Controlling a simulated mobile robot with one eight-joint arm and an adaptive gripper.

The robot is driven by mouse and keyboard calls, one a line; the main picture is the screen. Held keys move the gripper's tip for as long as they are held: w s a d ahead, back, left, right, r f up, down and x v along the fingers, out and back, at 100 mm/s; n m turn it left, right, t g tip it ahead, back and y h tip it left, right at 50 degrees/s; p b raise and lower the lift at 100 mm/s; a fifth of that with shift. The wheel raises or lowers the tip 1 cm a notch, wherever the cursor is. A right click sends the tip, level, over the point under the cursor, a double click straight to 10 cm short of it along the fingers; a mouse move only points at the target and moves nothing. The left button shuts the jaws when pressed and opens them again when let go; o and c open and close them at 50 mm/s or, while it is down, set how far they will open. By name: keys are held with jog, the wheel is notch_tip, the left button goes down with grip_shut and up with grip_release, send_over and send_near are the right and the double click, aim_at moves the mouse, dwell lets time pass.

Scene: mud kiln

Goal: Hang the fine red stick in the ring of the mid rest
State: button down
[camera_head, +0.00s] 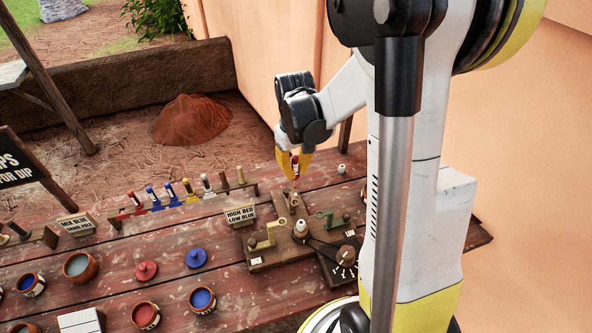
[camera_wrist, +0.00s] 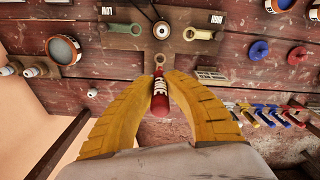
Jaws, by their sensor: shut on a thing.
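My gripper (camera_head: 294,160) has its yellow fingers shut on a red stick (camera_wrist: 160,98) with a white printed label, shown between the fingers in the wrist view. In the head view the stick (camera_head: 295,166) is held above the table, mostly covered by the fingers. A small tan ring (camera_wrist: 160,59) stands just past the stick's end in the wrist view, on the middle of a wooden board (camera_wrist: 140,42). Two more rings flank it: a green ring (camera_wrist: 126,29) and a tan-yellow ring (camera_wrist: 193,34). I cannot tell which label marks the mid rest.
A rack (camera_head: 170,204) with several coloured sticks stands left of the board. Paint pots, a red lid (camera_head: 145,270) and a blue lid (camera_head: 196,257) lie at the front left. A belt-and-wheel mechanism (camera_head: 346,254) sits by the board.

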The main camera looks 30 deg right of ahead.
aim_at(295, 186)
jog(key=shift+d+f, duration=0.1)
jog(key=shift+f+b, duration=0.55)
jog(key=shift+f, duration=0.05)
jog(key=shift+f+b, duration=1.55)
jog(key=shift+f, duration=0.65)
jog(key=shift+b, duration=0.3)
jog(key=shift+f, duration=0.15)
jog(key=shift+f+b, duration=0.45)
jog(key=shift+b, duration=0.15)
jog(key=shift+f, duration=0.1)
jog(key=shift+f+b, duration=0.7)
jog(key=shift+b, duration=0.05)
jog(key=shift+f, duration=0.1)
